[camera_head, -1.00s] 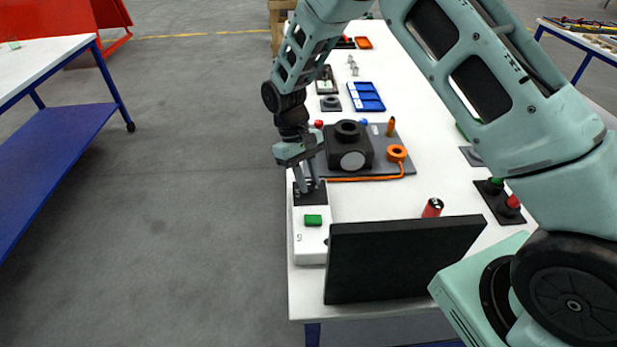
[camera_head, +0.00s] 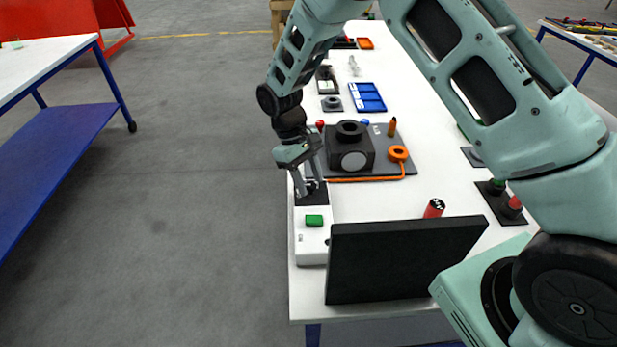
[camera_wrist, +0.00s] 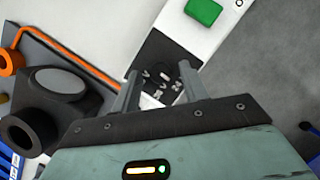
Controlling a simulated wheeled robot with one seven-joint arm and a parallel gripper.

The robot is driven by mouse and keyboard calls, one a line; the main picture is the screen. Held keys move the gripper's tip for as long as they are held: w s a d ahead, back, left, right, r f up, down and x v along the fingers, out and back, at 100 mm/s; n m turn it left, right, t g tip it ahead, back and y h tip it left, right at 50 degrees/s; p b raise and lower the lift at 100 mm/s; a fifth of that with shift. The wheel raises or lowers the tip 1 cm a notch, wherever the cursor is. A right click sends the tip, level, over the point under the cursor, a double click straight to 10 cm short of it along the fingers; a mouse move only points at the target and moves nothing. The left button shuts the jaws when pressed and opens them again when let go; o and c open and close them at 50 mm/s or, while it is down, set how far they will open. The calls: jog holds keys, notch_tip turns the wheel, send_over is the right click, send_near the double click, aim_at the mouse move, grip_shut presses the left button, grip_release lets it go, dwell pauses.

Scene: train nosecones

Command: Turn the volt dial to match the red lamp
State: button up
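A white box (camera_head: 310,243) with a green button (camera_head: 314,220) stands at the table's left edge in the head view. Its black dial panel (camera_head: 314,198) lies at the far end, partly hidden by my gripper (camera_head: 308,187). In the wrist view, the black panel (camera_wrist: 157,55) carries small white markings, and a dark dial (camera_wrist: 166,75) shows between my fingertips. The fingers are spread to either side of the dial, with gaps visible. The dial's exact pointing is too small to tell. I cannot make out which red item is the lamp.
A dark upright panel (camera_head: 400,262) stands close right of the white box. Behind the box is a black block (camera_head: 350,150) on a grey plate with an orange cable. A red cylinder (camera_head: 434,208) and a red-and-green button plate (camera_head: 500,200) are farther right. Open floor lies left.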

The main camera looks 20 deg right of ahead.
jog(key=shift+r, duration=0.1)
jog(key=b+v, duration=0.3)
jog(key=v, duration=1.4)
jog(key=shift+w+a, duration=0.1)
